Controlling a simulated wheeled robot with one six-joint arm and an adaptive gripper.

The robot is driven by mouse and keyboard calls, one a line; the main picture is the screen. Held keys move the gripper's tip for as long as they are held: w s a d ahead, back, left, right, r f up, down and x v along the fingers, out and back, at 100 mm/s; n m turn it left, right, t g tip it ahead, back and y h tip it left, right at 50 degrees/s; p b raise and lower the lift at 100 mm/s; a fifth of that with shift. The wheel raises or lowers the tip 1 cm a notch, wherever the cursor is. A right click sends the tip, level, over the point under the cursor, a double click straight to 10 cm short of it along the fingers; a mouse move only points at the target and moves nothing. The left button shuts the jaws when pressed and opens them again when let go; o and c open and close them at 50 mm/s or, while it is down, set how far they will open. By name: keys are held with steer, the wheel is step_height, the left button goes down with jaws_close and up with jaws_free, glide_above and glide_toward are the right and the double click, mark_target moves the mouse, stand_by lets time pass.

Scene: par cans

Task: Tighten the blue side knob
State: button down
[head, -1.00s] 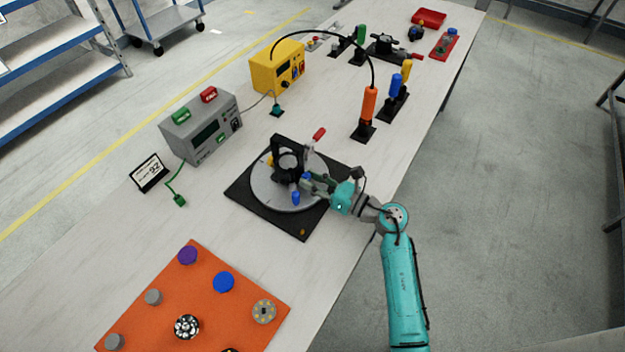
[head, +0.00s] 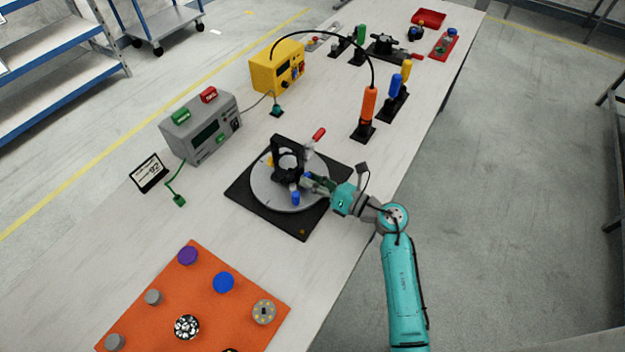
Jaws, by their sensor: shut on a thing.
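A black upright fixture (head: 289,150) stands on a round grey disc (head: 262,190) set on a black square base (head: 302,232). My gripper (head: 307,181) reaches in from the right, low at the right side of the fixture. It is shut on the blue side knob there, which its fingers mostly hide. Another blue piece (head: 295,198) shows just below and left of the fingertips, apart from them. A red-tipped lever (head: 318,134) stands out behind the fixture, and a small yellow-orange part (head: 269,160) is at its left.
A grey meter box (head: 205,130) and small sign (head: 149,173) stand to the left. A yellow box (head: 277,68) and screwdriver-like handles in black stands (head: 362,131) are behind. An orange board (head: 245,295) with several knobs lies in front. The table around the base is mostly clear.

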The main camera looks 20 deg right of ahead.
steer(key=c, duration=0.8)
jaws_free()
steer(key=n, duration=0.6)
steer(key=v, duration=1)
steer(key=shift+s+d, duration=0.2)
steer(key=shift+s, duration=0.05)
steer(key=s+a+r+m+t, duration=0.1)
steer(key=s+a+m, duration=0.1)
steer(key=s+m, duration=0.1)
steer(key=s+a+r+m+t, duration=0.1)
steer(key=s+a+m, duration=0.1)
steer(key=a+m, duration=0.1)
steer(key=s+a+r+m+t, duration=0.1)
steer(key=s+a+m+t, duration=0.1)
steer(key=s+m, duration=0.1)
steer(key=shift+s+a+r, duration=0.3)
steer(key=shift+s+r, duration=0.05)
steer(key=shift+s+a+r+m+t+h, duration=0.2)
steer(key=shift+s+r+m+t+h, duration=0.25)
steer(key=shift+s+m+h, duration=1.4)
steer(key=shift+s+a+r+m+t+h, duration=0.2)
steer(key=shift+s+r+m+t+h, duration=0.3)
steer(key=shift+s+m, duration=2.55)
steer(key=shift+s+a+r+m+t+h, duration=0.3)
steer(key=shift+s+m+h, duration=0.85)
steer(key=shift+m, duration=2.75)
steer(key=shift+w+d+r, duration=0.1)
steer(key=shift+r, duration=0.05)
